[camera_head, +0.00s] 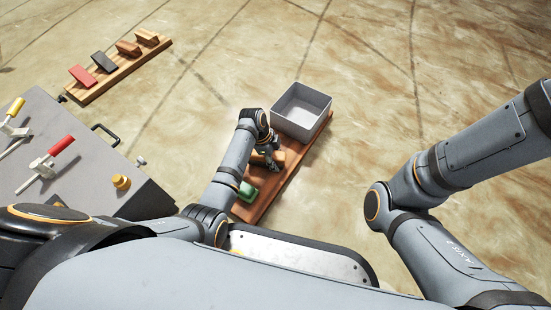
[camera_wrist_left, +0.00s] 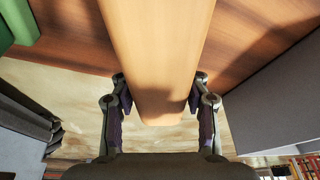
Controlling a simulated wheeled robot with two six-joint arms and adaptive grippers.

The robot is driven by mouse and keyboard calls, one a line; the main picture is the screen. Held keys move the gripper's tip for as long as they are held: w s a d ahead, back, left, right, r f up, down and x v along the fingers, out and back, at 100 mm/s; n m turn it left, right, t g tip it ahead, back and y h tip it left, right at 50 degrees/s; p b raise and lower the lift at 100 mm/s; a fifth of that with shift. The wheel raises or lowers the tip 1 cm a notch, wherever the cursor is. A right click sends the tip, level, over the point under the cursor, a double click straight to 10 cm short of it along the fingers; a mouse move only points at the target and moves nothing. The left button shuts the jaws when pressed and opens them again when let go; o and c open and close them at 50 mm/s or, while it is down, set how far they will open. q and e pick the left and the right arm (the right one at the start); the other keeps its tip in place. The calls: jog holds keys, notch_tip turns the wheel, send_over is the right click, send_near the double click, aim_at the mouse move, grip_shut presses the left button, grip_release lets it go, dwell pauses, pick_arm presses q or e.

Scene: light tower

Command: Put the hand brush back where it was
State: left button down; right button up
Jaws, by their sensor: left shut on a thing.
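My left gripper (camera_head: 269,153) reaches down over a reddish-brown wooden board (camera_head: 262,207) on the floor. In the left wrist view its two fingers (camera_wrist_left: 160,92) are shut on the end of a pale wooden piece, which I take for the hand brush (camera_wrist_left: 157,50). In the head view the brush (camera_head: 261,158) shows only as a small tan patch, mostly hidden by the gripper. I see no bristles, and I cannot tell whether it touches the board. My right gripper is out of view; only its arm shows at the right.
A grey open bin (camera_head: 301,110) stands at the board's far end. A green block (camera_head: 247,192) lies at its near end. A grey cabinet (camera_head: 75,190) with red and yellow-handled clamps is at left. Another board (camera_head: 100,88) with several blocks lies at upper left.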

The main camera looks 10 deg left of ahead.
pick_arm(q)
jog(key=shift+f, duration=0.45)
jog(key=c, duration=0.7)
grip_release()
jog(key=shift+o, duration=0.2)
